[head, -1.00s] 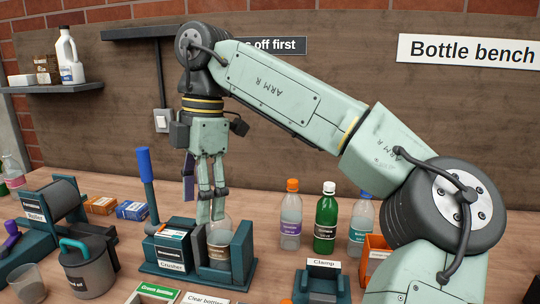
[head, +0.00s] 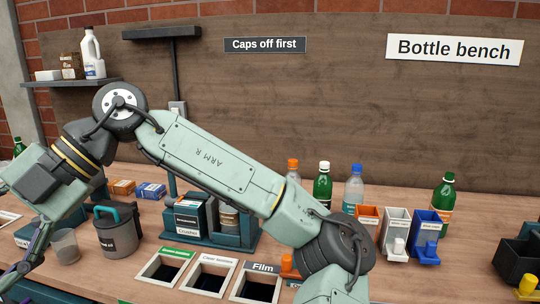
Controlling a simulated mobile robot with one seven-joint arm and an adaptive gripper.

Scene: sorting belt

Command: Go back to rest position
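My gripper (head: 14,282) is at the far left of the head view, low and tilted, partly cut off by the picture edge. Its fingers point down and left, and I cannot tell whether they are open or closed. No held object can be made out. My arm stretches from the lower middle up to the left across the bench. My gripper is well to the left of the crusher.
A grey bucket (head: 119,234) and a cup (head: 65,246) stand near my gripper. Labelled bench openings (head: 208,278) lie in front. Several bottles, including a green one (head: 322,187), stand at the back. Orange, white and blue bins (head: 427,230) are to the right.

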